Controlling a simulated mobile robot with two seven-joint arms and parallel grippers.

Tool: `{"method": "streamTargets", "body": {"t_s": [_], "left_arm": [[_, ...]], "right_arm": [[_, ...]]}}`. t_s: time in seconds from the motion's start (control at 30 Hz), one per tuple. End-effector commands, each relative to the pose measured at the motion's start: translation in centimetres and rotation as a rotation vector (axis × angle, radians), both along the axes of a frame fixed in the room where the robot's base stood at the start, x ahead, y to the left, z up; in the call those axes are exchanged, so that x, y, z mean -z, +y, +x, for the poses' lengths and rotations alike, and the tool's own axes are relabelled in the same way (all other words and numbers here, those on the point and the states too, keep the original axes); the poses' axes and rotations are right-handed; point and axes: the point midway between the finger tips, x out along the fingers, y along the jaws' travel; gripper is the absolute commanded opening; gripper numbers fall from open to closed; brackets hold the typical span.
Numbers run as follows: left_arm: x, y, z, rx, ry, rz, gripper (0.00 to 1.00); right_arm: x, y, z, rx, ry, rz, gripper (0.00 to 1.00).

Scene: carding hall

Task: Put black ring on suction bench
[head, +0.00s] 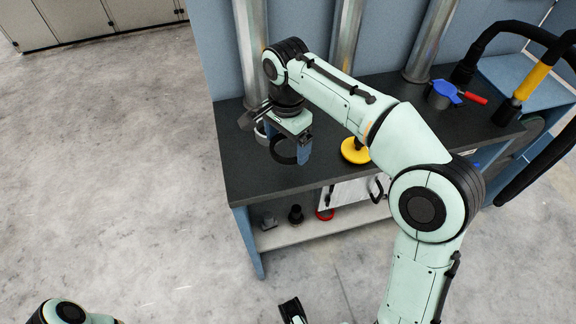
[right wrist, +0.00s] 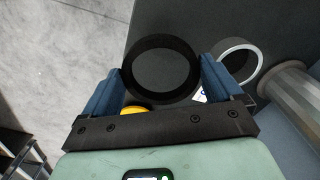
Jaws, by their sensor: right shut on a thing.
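My right gripper (head: 288,146) is shut on the black ring (head: 282,163), with its blue fingers on either side of it. In the right wrist view the black ring (right wrist: 160,41) sits between the two fingers, its opening facing the camera. The ring is over the left part of the dark top of the suction bench (head: 245,176); I cannot tell whether it touches the top. The bench top (right wrist: 190,22) also shows behind the ring in the right wrist view. A dark part at the bottom edge of the head view may be my left gripper (head: 293,311); its jaws cannot be made out.
A white-rimmed round piece (right wrist: 240,60) is beside the ring, close to a metal pipe (right wrist: 290,88). A yellow disc (head: 355,151) and a blue-and-grey item with a red handle (head: 445,94) are on the bench. A lower shelf (head: 300,233) holds small parts and a red ring (head: 325,214).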

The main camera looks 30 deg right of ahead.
Motion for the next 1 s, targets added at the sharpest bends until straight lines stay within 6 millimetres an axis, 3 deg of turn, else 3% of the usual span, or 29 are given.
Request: {"method": "streamTargets", "body": {"t_s": [0.1, 0.33, 0.53, 1.0], "left_arm": [[0.6, 0.0, 0.3, -0.002, -0.011, 0.002, 0.43], [1.0, 0.0, 0.5, -0.004, -0.018, 0.003, 0.43], [1.6, 0.0, 0.7, -0.005, -0.027, 0.004, 0.43], [1.7, 0.0, 0.8, -0.007, -0.031, 0.004, 0.43]], "right_arm": [[2.5, 0.0, -0.1, 0.001, 0.002, 0.000, 0.64], [4.5, 0.0, 0.0, 0.001, 0.000, 0.000, 0.64], [7.5, 0.0, 0.0, 0.002, 0.001, 0.000, 0.64], [8.3, 0.0, 0.0, 0.001, -0.001, 0.000, 0.64]]}}
